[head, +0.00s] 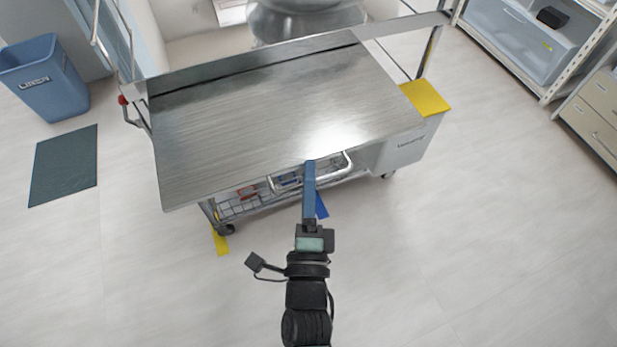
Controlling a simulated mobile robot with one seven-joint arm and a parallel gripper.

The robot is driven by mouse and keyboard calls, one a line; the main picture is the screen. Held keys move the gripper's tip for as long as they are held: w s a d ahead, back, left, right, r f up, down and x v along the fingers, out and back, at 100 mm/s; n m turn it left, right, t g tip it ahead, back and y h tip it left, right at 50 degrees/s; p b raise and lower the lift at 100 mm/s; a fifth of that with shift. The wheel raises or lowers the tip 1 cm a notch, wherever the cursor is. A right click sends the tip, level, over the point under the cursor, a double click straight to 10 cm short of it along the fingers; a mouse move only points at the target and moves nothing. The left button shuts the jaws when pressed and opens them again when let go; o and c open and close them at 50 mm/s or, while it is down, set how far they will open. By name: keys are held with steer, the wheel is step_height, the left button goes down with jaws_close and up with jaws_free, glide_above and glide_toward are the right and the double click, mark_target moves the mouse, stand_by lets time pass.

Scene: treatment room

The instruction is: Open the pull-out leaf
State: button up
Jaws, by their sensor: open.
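A cart with a broad brushed-steel top (270,110) fills the middle of the head view. I cannot tell from this view which part of that top is the pull-out leaf. A bent metal bar handle (340,166) runs below the front edge of the top. My gripper (309,166) reaches up from the bottom with its blue fingers, their tips overlapping the front edge and the handle in the picture. The jaws are open, seen nearly edge-on. I cannot tell whether they touch the handle or are around it.
A yellow pad (425,97) sits at the cart's right end, above a pale box (405,148). A wire basket (250,203) hangs below. A blue linen bin (45,75) and dark mat (63,165) are left; shelving (520,45) is right.

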steer(key=v, duration=1.3)
